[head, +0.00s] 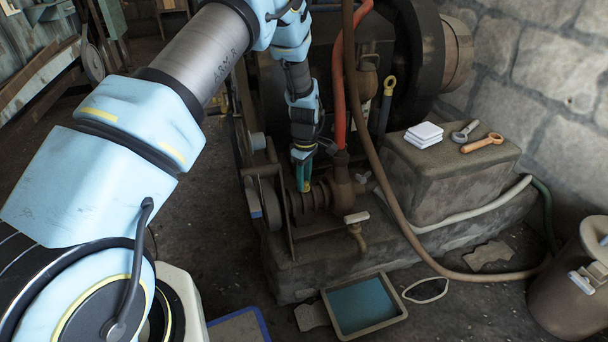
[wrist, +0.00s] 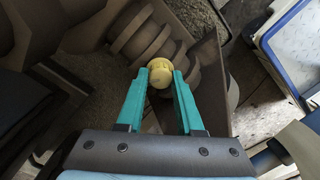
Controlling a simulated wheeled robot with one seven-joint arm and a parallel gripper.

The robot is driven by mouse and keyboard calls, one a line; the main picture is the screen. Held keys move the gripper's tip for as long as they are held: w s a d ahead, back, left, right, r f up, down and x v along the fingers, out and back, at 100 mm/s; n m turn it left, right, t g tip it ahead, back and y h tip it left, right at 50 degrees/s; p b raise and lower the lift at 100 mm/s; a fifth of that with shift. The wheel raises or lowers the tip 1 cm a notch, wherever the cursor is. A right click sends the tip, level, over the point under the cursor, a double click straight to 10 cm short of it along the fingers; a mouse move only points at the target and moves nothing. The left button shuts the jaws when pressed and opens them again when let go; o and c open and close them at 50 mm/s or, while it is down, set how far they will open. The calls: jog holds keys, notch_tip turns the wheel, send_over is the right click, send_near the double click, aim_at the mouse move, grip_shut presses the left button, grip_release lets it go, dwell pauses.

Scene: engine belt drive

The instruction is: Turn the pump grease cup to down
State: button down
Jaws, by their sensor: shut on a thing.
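The pump (head: 315,200) is a brown ribbed body low on the stone plinth in the head view. Its ribbed shaft housing (wrist: 135,35) also shows in the wrist view. The pump grease cup (wrist: 160,72) is a small round yellow cap, seen between the teal fingertips of my gripper (wrist: 160,75). My gripper is shut on it, one finger at each side. I cannot tell the cup's turn from these frames.
A red hose (head: 338,90) and a brown hose (head: 372,150) run close to the right of my gripper. A tap (head: 356,222) juts out in front of the pump. A tray (head: 398,312) lies on the floor.

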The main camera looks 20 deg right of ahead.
jog(key=m+p, duration=0.1)
jog(key=m, duration=0.2)
jog(key=shift+r+m+p, duration=0.1)
jog(key=shift+m+p, duration=0.2)
jog(key=shift+m, duration=0.1)
jog(key=m+p, duration=0.1)
jog(key=m, duration=0.2)
jog(key=shift+m, duration=0.3)
jog(key=m+p, duration=0.1)
jog(key=m, duration=0.2)
jog(key=shift+m, duration=0.3)
jog(key=m+p, duration=0.1)
jog(key=m, duration=0.2)
jog(key=shift+s+m, duration=0.1)
jog(key=shift+m, duration=0.2)
jog(key=m, duration=0.3)
jog(key=shift+m+t+p, duration=0.3)
jog(key=shift+p, duration=0.05)
jog(key=m, duration=0.3)
jog(key=shift+m+p, duration=0.3)
jog(key=shift+p, duration=0.05)
jog(key=m, duration=0.3)
jog(key=shift+m, duration=0.3)
jog(key=shift+m+h+p, duration=0.3)
jog(key=shift+m+p, duration=0.2)
jog(key=shift+m, duration=1.2)
